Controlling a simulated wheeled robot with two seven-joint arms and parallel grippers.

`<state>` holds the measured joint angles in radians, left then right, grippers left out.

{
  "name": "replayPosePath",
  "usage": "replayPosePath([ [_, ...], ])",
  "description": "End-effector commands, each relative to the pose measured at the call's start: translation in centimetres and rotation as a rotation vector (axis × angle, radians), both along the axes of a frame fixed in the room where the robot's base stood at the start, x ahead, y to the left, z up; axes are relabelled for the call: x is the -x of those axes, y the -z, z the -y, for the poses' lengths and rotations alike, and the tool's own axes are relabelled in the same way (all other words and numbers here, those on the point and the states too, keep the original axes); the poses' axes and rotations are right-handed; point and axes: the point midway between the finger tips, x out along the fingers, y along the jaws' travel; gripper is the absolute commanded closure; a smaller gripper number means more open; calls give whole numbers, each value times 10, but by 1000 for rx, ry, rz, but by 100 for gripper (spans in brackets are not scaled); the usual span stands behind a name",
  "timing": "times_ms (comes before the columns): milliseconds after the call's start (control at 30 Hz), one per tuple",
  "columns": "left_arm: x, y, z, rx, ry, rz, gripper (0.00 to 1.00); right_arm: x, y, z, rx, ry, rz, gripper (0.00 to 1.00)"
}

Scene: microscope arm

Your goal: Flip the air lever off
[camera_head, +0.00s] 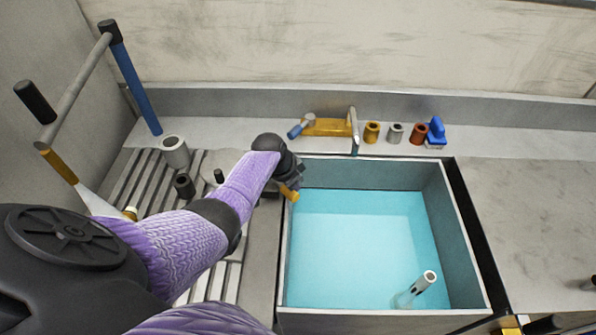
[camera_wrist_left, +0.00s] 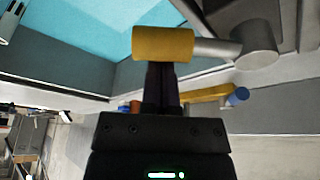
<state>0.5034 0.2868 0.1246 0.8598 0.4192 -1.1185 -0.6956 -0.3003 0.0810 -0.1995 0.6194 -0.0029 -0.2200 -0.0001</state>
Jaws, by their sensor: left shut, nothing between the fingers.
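A lever with a yellow cylindrical grip (camera_wrist_left: 163,43) on a grey rod and round grey hub (camera_wrist_left: 258,45) fills the top of the left wrist view. I take it to be the air lever. Its yellow grip also shows in the head view (camera_head: 289,194), at the basin's left rim. My left gripper (camera_head: 294,178) is right by this lever, shut and empty. In the left wrist view its dark fingers (camera_wrist_left: 161,82) run up to the yellow grip, which hides their tips. I cannot tell whether they touch. My right gripper is not in view.
A basin (camera_head: 468,250) of blue water holds a grey tube (camera_head: 423,283). Grey cups (camera_head: 175,152) stand left on the slatted rack. The right counter (camera_head: 530,200) is mostly clear.

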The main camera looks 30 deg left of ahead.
Motion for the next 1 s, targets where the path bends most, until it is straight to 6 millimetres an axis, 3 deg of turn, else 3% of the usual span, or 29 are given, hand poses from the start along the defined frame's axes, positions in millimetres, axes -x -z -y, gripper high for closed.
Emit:
replayPosePath([
  [600,40,1,-15,-2,531,-3,100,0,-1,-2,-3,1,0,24],
  [1000,50,1,-22,-1,604,-1,100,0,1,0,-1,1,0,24],
])
